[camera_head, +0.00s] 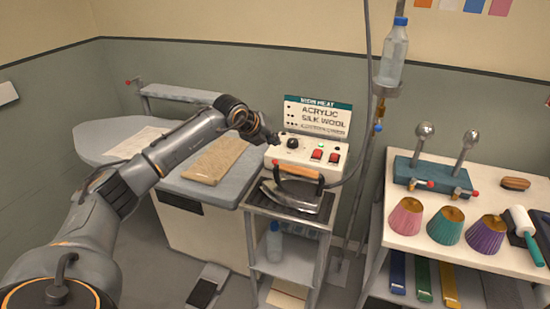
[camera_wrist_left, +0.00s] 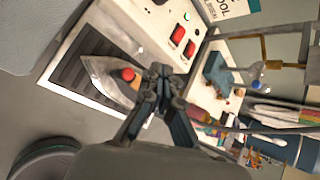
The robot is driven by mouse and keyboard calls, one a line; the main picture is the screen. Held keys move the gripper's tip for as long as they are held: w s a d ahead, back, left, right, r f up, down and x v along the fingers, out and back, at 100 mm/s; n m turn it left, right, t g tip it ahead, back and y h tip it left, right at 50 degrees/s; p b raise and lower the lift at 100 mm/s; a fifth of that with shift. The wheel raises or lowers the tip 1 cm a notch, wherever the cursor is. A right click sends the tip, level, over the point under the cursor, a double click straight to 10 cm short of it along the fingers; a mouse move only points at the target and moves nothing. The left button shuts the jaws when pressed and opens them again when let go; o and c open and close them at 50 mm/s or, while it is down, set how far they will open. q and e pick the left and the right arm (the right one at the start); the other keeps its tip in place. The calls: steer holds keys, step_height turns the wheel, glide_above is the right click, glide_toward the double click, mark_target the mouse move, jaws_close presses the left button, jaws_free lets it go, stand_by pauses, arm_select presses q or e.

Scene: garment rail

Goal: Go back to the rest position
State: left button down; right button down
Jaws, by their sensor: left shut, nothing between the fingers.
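My left arm reaches in from the left, and its gripper (camera_head: 272,138) hangs in the air at the left edge of the white control box (camera_head: 335,153), near its black dial (camera_head: 293,143). In the left wrist view the fingers of this gripper (camera_wrist_left: 160,74) are together with nothing between them. The iron (camera_head: 297,192), with an orange-brown handle, rests on its dark ridged plate below the control box. It also shows in the left wrist view (camera_wrist_left: 108,76), apart from the fingers. My right gripper is in neither view.
An ironing board (camera_head: 95,135) and a tan pad (camera_head: 215,160) lie left and under my arm. A hanging water bottle (camera_head: 393,55) and a pole stand right of the control box.

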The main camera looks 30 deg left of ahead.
arm_select(q)
steer(key=shift+r, duration=0.35)
steer(key=shift+f, duration=0.1)
